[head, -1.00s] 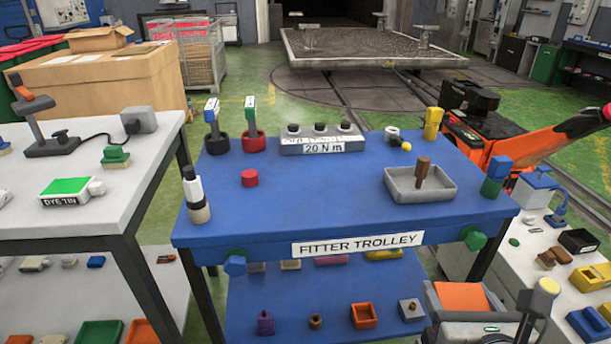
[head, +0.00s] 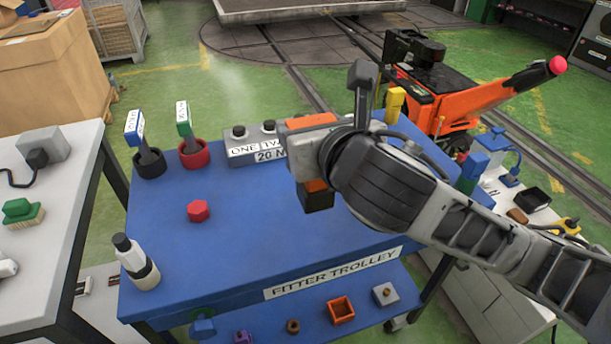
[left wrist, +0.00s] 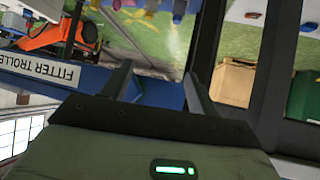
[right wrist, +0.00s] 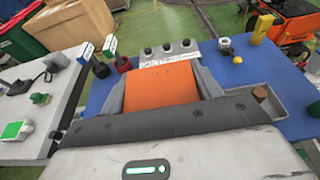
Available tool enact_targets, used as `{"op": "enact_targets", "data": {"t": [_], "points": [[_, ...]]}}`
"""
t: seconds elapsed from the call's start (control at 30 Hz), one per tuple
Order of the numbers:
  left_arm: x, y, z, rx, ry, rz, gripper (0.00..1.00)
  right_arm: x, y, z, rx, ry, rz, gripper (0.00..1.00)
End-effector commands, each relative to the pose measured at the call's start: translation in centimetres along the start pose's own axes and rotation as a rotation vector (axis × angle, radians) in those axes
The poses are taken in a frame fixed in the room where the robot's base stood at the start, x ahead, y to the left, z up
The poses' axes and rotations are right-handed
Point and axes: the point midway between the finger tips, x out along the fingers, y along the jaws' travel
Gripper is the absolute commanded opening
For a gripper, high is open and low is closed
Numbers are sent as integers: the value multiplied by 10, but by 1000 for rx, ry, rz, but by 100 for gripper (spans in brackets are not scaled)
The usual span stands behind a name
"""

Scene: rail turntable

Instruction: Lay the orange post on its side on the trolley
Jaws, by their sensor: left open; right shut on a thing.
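The blue fitter trolley (head: 240,235) stands in front of me in the head view; its top also shows in the right wrist view (right wrist: 285,115). My right gripper (right wrist: 162,78) is shut on the orange post (right wrist: 160,88), which fills the space between its fingers. In the head view the post (head: 311,122) shows only in part, over the trolley top, with my arm hiding the rest; I cannot tell its tilt or its height. My left gripper (left wrist: 156,88) is open and empty in the left wrist view, near the trolley's labelled edge. It is outside the head view.
On the trolley stand a red knob (head: 198,211), a white bottle (head: 136,262), two cups with tools (head: 194,153) and a grey numbered block (head: 240,148). The front middle is bare. My right arm covers the right side. A white bench (head: 40,250) stands left.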

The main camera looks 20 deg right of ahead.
Motion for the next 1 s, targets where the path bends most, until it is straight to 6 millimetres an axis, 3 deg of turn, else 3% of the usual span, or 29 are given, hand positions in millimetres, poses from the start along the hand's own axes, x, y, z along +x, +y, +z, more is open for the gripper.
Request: {"op": "enact_targets", "data": {"t": [0.17,0.47,0.6,1.0], "points": [[0,0,4,2,-7,-1,60,23,-7,1,2,1,-5,36],[-2,2,12,-3,-23,2,60,96,-26,-8,5,-1,-4,36],[-1,2,14,-3,-22,3,60,123,-30,-29,4,0,-2,36],[0,2,12,-3,-15,6,60,159,-38,-54,4,-2,0,36]]}}
